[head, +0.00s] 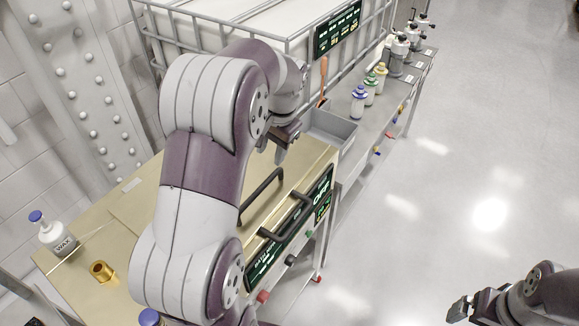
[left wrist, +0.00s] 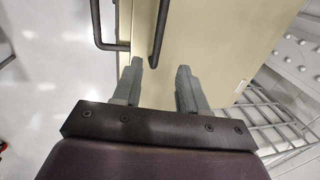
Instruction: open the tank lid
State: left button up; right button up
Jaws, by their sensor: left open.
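The tank's flat beige lid (head: 297,172) shows closed in the head view, partly hidden by my left arm. A black bar handle (head: 262,188) stands on it; a second black handle (head: 287,216) is on the front edge by the display panel. My left gripper (head: 284,147) is open above the lid, beyond the far end of the lid handle. In the left wrist view my open left fingers (left wrist: 158,78) are over the beige surface, with a black handle (left wrist: 160,32) ending near the left fingertip; contact cannot be told. My right gripper (head: 462,309) is at the lower right, far from the tank, its jaw opening unclear.
A WAX bottle (head: 58,238) and a brass fitting (head: 101,271) stand at the left. A grey bin (head: 329,128) and several capped bottles (head: 358,102) line the bench beyond the tank. A caged white container (head: 225,45) stands behind. The floor at right is clear.

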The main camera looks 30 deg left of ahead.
aim_at(265, 183)
pick_arm(q)
jog(key=f, duration=0.3)
jog(key=a+f+p, duration=0.1)
jog(key=f, duration=0.3)
jog(key=f+p, duration=0.1)
jog(key=f, duration=0.2)
jog(key=shift+s+a+f, duration=0.1)
jog(key=shift+a+f, duration=0.3)
jog(key=shift+s+a+f, duration=0.15)
jog(key=shift+f, duration=0.05)
jog(key=shift+s, duration=0.25)
jog(key=shift+w, duration=0.25)
jog(key=c, duration=0.4)
jog(key=shift+f, duration=0.1)
grip_shut()
pick_arm(e)
jog(key=shift+s+r, duration=0.25)
jog(key=shift+r, duration=0.25)
